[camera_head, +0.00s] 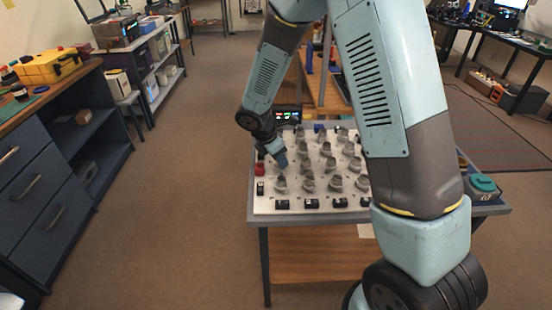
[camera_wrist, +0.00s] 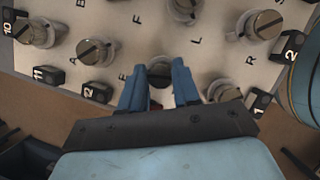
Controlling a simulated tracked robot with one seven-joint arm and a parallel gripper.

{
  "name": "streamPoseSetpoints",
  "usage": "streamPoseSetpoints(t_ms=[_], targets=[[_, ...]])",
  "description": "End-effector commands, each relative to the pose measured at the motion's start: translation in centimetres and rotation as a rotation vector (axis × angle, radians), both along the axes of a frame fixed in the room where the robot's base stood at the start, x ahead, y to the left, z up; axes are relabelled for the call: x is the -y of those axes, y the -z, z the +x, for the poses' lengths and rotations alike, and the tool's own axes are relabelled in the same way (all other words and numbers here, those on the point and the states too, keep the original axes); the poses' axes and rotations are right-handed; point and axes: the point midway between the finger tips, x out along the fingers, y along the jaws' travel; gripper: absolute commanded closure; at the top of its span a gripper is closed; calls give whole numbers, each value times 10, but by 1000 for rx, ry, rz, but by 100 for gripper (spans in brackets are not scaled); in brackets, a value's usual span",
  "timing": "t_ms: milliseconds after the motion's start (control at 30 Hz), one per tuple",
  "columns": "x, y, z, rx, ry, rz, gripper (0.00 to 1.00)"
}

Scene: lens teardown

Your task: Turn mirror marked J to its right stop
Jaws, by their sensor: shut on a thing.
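A pale board (camera_head: 320,207) carries several round grey slotted mirror knobs; it also fills the upper part of the wrist view (camera_wrist: 225,50). My gripper (camera_head: 280,160) is low over the board's left part. In the wrist view, my gripper's two blue fingers (camera_wrist: 158,82) are shut on a dark-topped mirror knob (camera_wrist: 160,70), one finger on each side. The fingers hide part of this knob. I read letters A, B, E, F, L and R on the board, but no J. I cannot tell which letter belongs to the held knob.
Other slotted knobs stand close by, on the left (camera_wrist: 97,50) and upper right (camera_wrist: 262,24). Black numbered blocks line the board's edge, such as block 12 (camera_wrist: 97,92). A lit display (camera_head: 287,115) stands behind the board. A teal-topped device (camera_head: 483,184) sits at the table's right.

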Motion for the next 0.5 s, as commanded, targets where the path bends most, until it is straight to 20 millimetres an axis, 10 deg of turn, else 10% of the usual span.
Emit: streamPoseSetpoints(t_ms=[500], targets=[[-1,-1,5,6,490,6,99]])
